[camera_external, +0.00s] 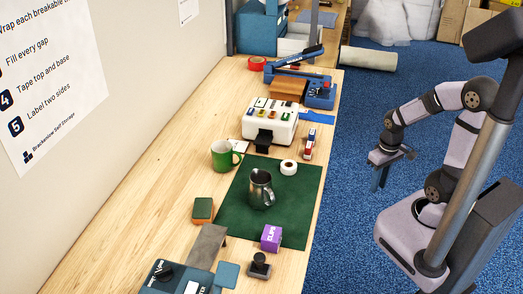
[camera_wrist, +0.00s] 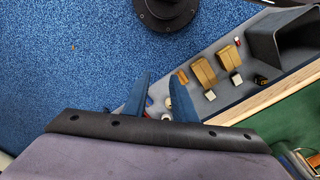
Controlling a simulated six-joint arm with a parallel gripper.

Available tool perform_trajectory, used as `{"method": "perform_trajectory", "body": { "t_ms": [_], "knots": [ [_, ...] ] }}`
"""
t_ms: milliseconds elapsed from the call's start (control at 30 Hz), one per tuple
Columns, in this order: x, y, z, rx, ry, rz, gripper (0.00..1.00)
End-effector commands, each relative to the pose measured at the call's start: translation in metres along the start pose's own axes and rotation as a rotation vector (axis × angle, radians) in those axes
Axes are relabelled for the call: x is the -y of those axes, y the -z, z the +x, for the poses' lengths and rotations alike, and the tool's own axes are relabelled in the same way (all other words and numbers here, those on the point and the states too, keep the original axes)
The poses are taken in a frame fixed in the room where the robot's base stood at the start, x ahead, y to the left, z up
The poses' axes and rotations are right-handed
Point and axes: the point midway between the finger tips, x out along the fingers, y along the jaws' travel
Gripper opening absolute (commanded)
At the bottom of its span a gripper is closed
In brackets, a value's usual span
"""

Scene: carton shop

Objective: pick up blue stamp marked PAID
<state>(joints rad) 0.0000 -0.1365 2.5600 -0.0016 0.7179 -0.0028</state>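I cannot make out a blue stamp marked PAID in either view; no such marking is readable. A dark stamp-like piece with a knob handle (camera_external: 259,265) stands at the near right edge of the bench in the external view. A white block (camera_external: 283,132) farther back carries several small coloured pieces, too small to identify. My gripper (camera_external: 380,178) hangs over the blue floor, right of the bench and apart from everything on it. In the wrist view its two blue fingers (camera_wrist: 160,76) are spread with nothing between them.
On the wooden bench (camera_external: 130,200) is a green mat (camera_external: 235,215) with a metal jug (camera_external: 261,190), tape roll (camera_external: 289,167) and purple box (camera_external: 271,238). A green mug (camera_external: 222,155) stands beside it. The wrist view shows a lower shelf (camera_wrist: 222,102) with small boxes.

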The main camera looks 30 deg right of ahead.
Motion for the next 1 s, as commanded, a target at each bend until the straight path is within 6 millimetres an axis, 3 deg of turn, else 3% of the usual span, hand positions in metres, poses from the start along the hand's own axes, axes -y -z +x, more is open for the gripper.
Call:
{"method": "perform_trajectory", "body": {
  "t_ms": [433,533,800,933,1000],
  "knots": [
    [0.000,0.000,0.000,0.000,0.000,0.000,0.25],
    [0.000,0.000,0.000,0.000,0.000,0.000,0.43],
    [0.000,0.001,0.000,-0.001,0.000,0.000,0.43],
    [0.003,0.017,0.003,-0.040,0.013,-0.006,0.43],
    [0.007,0.040,0.006,-0.097,0.027,-0.017,0.43]
  ]
}}
